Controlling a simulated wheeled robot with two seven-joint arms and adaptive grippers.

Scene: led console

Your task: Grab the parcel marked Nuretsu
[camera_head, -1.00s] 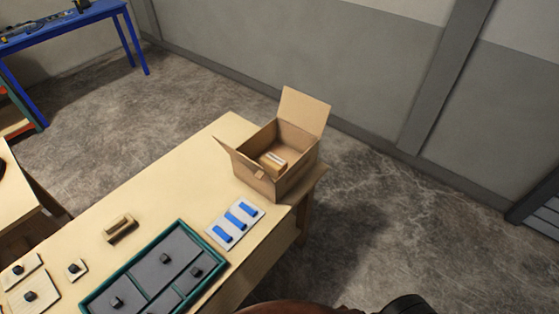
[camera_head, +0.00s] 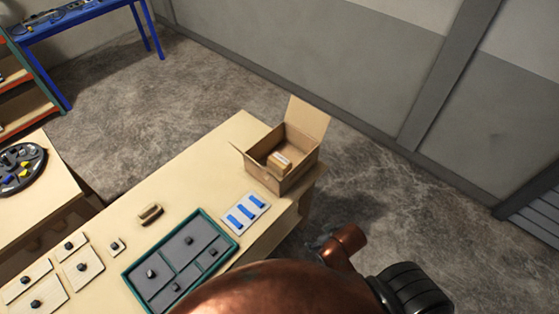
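A small tan parcel with a pale label (camera_head: 279,161) lies inside an open cardboard box (camera_head: 272,178) at the far right end of the wooden table. The label is too small to read, so I cannot tell whether it says Nuretsu. No other parcel is visible in the box, though its near wall hides part of the inside. A copper-coloured and black part of my own arm fills the bottom middle and right. Neither of my grippers shows.
The wooden table (camera_head: 200,165) holds a green-rimmed grey tray (camera_head: 231,235), a white plate with blue bars (camera_head: 246,209), a tan handle-like piece (camera_head: 151,213) and several knobbed plates. A second table (camera_head: 40,215) with a dark round tray stands left. Floor behind is clear.

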